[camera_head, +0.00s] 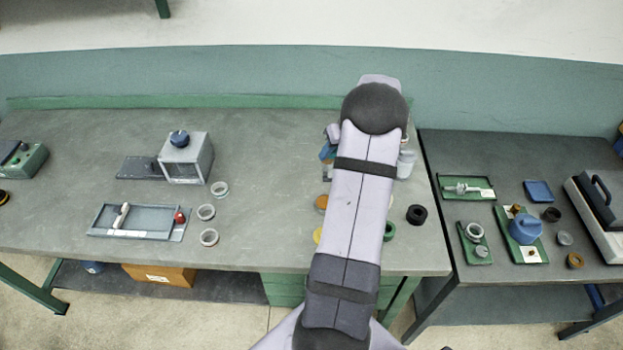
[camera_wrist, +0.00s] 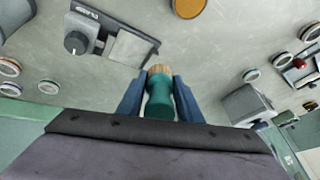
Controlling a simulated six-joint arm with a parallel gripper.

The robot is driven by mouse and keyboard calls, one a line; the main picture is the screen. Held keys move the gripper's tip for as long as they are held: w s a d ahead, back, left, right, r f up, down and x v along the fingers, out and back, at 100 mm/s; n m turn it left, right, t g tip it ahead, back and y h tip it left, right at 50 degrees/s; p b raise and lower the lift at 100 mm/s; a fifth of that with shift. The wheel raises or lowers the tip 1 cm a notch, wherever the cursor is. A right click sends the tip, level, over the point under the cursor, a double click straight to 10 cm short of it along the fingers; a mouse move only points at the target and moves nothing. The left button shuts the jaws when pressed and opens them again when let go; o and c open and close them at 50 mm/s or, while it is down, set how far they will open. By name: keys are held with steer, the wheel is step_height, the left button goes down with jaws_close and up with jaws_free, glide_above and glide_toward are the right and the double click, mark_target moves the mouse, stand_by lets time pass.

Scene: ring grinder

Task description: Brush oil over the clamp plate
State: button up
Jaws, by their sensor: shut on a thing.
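My gripper (camera_wrist: 158,90) is shut on a brush (camera_wrist: 159,105) with a teal handle in the wrist view. Its tan bristles point away from my gripper, towards the bench. Just beyond and to the left is a dark device with a round knob (camera_wrist: 76,42) and a pale flat plate (camera_wrist: 132,47), which looks like the clamp plate. The bristles appear close to the plate's lower right edge; I cannot tell whether they touch. In the head view my arm hides the gripper, the brush and most of this device.
A grey box with a blue knob (camera_head: 180,138) stands left on the bench, also in the wrist view (camera_wrist: 248,104). A tray with a red knob (camera_head: 180,217) and several rings lie nearby. An orange disc (camera_wrist: 188,6) and a black ring (camera_head: 416,214) lie near my arm.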

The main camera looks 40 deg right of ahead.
steer(key=w+d+r+n+t+h, duration=0.1)
steer(key=w+d+r+n, duration=0.1)
steer(key=d+r, duration=0.3)
steer(key=shift+w+d+n+h, duration=0.2)
steer(key=shift+d+n+h, duration=0.15)
steer(key=shift+d, duration=0.75)
steer(key=shift+f, duration=0.1)
steer(key=shift+f+b, duration=1)
steer(key=shift+f, duration=1.4)
